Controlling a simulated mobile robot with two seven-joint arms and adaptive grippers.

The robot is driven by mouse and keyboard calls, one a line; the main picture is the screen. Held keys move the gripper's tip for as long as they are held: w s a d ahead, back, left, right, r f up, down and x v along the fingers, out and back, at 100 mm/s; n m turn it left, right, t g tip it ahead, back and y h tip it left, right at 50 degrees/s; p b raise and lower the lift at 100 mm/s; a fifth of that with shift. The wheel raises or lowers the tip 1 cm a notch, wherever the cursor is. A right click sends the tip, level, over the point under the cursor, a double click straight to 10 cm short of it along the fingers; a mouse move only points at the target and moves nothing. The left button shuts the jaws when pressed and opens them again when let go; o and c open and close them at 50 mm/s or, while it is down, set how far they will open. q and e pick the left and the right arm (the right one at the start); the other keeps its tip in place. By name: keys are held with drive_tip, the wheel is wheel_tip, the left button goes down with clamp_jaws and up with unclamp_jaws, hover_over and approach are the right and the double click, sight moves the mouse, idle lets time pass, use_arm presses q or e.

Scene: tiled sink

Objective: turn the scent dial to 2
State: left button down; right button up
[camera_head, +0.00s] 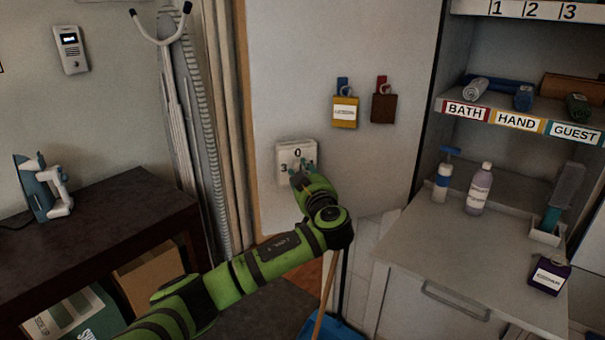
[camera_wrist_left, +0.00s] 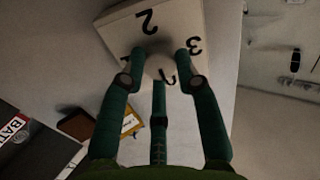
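The scent dial unit (camera_head: 297,147) is a pale box on the wall panel, with 0 at its top and 3 at its left in the head view. In the left wrist view the box (camera_wrist_left: 185,20) appears upside down, with 2 at the top, 3 at the right and part of another mark at the left. My left gripper (camera_wrist_left: 160,65) has its green fingers on both sides of the round pale knob (camera_wrist_left: 158,67), seemingly touching it. A dark curved mark shows by the knob; I cannot read the dial setting. The right gripper is out of view.
A yellow tag (camera_head: 345,112) and a brown tag (camera_head: 383,108) hang on the panel above right. A counter (camera_head: 440,250) with bottles stands at the right. A dark table (camera_head: 90,220) with an iron (camera_head: 42,188) stands at the left.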

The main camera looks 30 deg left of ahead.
use_arm(q)
drive_tip(key=shift+m+g+y+p, duration=0.35)
drive_tip(key=shift+m+p, duration=9.35)
drive_tip(key=shift+m, duration=7.9)
